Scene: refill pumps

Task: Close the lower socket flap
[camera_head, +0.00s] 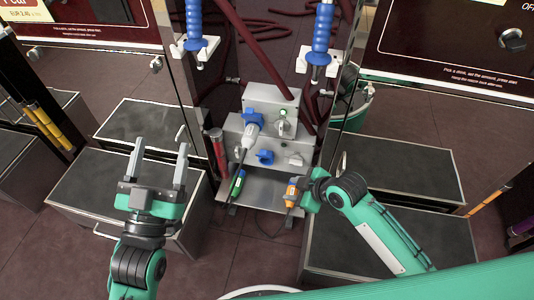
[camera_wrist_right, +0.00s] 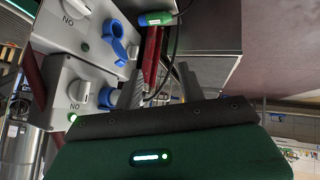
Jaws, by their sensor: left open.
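The lower socket (camera_head: 265,157) is a blue round socket on the lower grey box. In the right wrist view the blue socket flap (camera_wrist_right: 132,53) stands open, beside its ring. In the head view a blue-and-white plug (camera_head: 247,133) with a dark cable sits at the upper socket. My right gripper (camera_head: 306,184) is low and to the right of the lower box, apart from the flap. In the right wrist view its two fingers (camera_wrist_right: 160,88) are apart, with nothing seen held. My left gripper (camera_head: 164,160) is open and empty, left of the boxes.
Grey knobs (camera_head: 295,160) sit right of the sockets. A green-ended item (camera_head: 237,184) and an orange one (camera_head: 291,193) are at the lower tray. A red post (camera_head: 217,150) stands left of the boxes. Blue pump nozzles (camera_head: 322,32) hang above. Dark-topped cabinets (camera_head: 110,185) flank both sides.

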